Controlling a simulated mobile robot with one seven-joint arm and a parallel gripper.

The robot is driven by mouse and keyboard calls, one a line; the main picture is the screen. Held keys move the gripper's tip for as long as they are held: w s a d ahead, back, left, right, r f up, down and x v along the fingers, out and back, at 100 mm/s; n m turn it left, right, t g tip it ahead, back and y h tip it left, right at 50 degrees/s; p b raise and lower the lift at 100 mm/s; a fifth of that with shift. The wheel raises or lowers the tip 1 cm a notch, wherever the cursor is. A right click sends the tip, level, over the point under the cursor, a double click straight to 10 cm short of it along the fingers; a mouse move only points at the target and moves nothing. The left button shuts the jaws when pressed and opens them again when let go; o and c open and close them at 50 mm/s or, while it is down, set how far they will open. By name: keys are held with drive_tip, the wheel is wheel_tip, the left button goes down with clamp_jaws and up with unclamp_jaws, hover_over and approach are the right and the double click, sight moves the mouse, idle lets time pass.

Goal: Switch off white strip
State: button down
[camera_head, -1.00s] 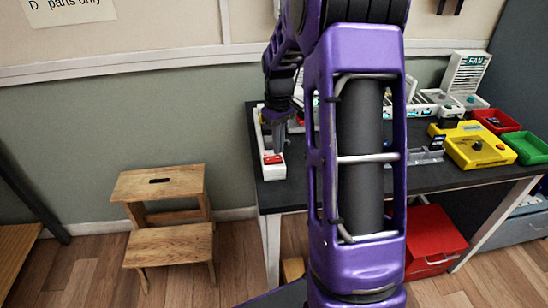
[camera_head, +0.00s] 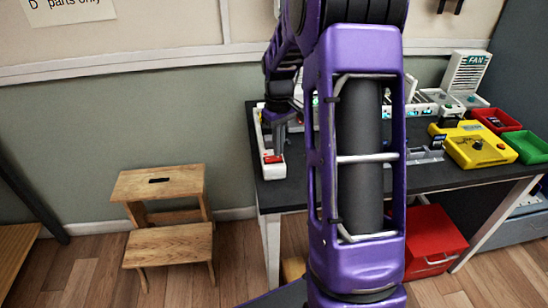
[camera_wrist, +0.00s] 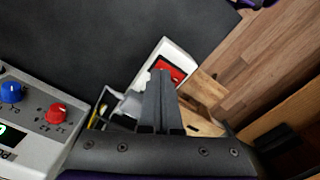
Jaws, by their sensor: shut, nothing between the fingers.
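The white strip (camera_head: 267,172) lies along the left edge of the dark table. Its red switch (camera_head: 273,159) is near the strip's front end. In the wrist view, the white end of the strip (camera_wrist: 183,50) and its red switch (camera_wrist: 177,72) show just beyond my fingertips. My gripper (camera_head: 281,148) is shut and empty, pointing down over the strip close to the red switch. It also shows in the wrist view (camera_wrist: 160,73), where the fingers cover part of the switch and strip. I cannot tell whether the fingertips touch the switch or which way it is tilted.
A device with blue and red knobs (camera_wrist: 40,115) is at the left of the wrist view. The table (camera_head: 290,192) also holds a yellow box (camera_head: 475,150), a fan unit (camera_head: 468,75) and red and green trays. A wooden step stool (camera_head: 165,240) stands left of the table.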

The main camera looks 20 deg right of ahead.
drive_tip(key=shift+f, duration=0.7)
drive_tip(key=shift+r, duration=0.15)
drive_tip(key=shift+r+p, duration=2.65)
drive_tip(key=shift+r, duration=0.85)
